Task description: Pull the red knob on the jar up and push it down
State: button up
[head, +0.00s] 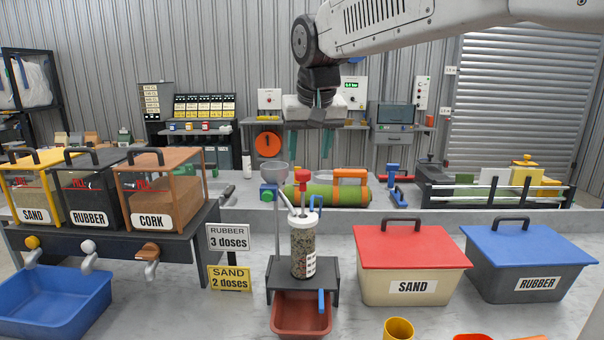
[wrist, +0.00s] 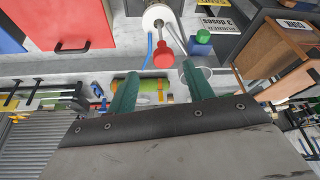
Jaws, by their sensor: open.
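The clear jar (head: 303,250) with grainy contents and a white lid stands upright on a dark stand (head: 275,278). A red knob (head: 302,177) tops the rod above its lid. In the wrist view, the red knob (wrist: 163,58) shows beyond the fingertips, with the white lid (wrist: 157,18) past it. My gripper (head: 311,150) hangs above and behind the knob in the head view, apart from it. Its two green fingers (wrist: 160,75) are spread with nothing held between them.
A red-brown tray (head: 301,316) sits under the stand. A red-lidded SAND bin (head: 412,246) and blue-lidded RUBBER bin (head: 527,255) stand right. Label cards (head: 228,237) and dispenser boxes (head: 160,190) stand left. A green roll (head: 335,192) lies behind the jar.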

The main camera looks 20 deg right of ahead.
aim_at(303, 172)
jog(key=x, duration=0.4)
jog(key=w+x, duration=0.1)
jog(key=x, duration=0.2)
jog(key=shift+w+a+f, duration=0.15)
jog(key=shift+a+f, duration=0.05)
